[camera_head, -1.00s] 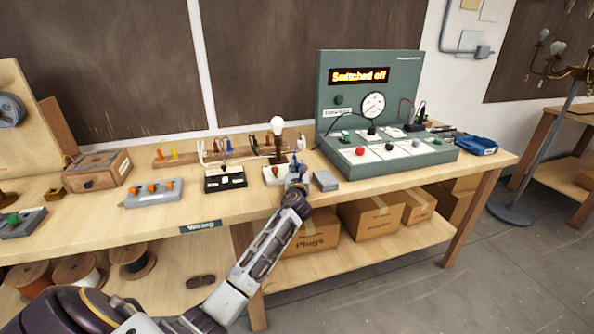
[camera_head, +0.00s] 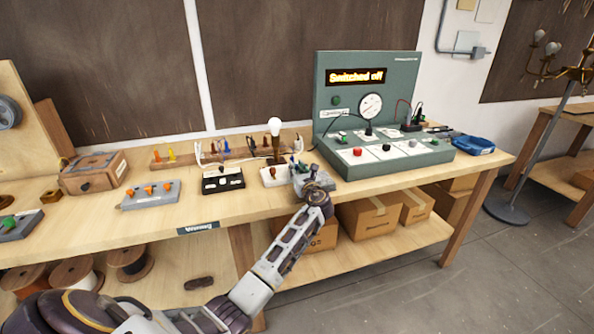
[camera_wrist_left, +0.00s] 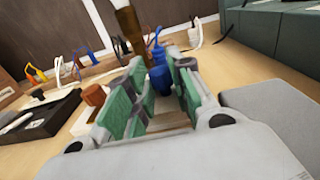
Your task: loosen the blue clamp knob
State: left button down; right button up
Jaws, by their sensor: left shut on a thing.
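The blue clamp knob (camera_wrist_left: 160,81) is a short blue cylinder between the green-padded fingers of my left gripper (camera_wrist_left: 158,95) in the left wrist view. The gripper is shut on it. In the head view my left gripper (camera_head: 303,178) is at the front of the workbench, just right of the lamp's white base (camera_head: 274,178). The lamp's brown post (camera_wrist_left: 131,30) rises just beyond the fingers in the wrist view. In the head view my gripper largely hides the knob. My right gripper is not in view.
A black block (camera_head: 222,181) stands left of the lamp, and a grey block with orange knobs (camera_head: 150,195) farther left. A green test console (camera_head: 385,155) stands to the right, with a blue tray (camera_head: 472,146) beyond it. A grey block (camera_wrist_left: 270,120) sits close right of my fingers.

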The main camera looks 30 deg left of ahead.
pick_arm(q)
jog(key=c, duration=1.3)
grip_release()
jog(key=shift+o, duration=0.2)
jog(key=shift+v, duration=6)
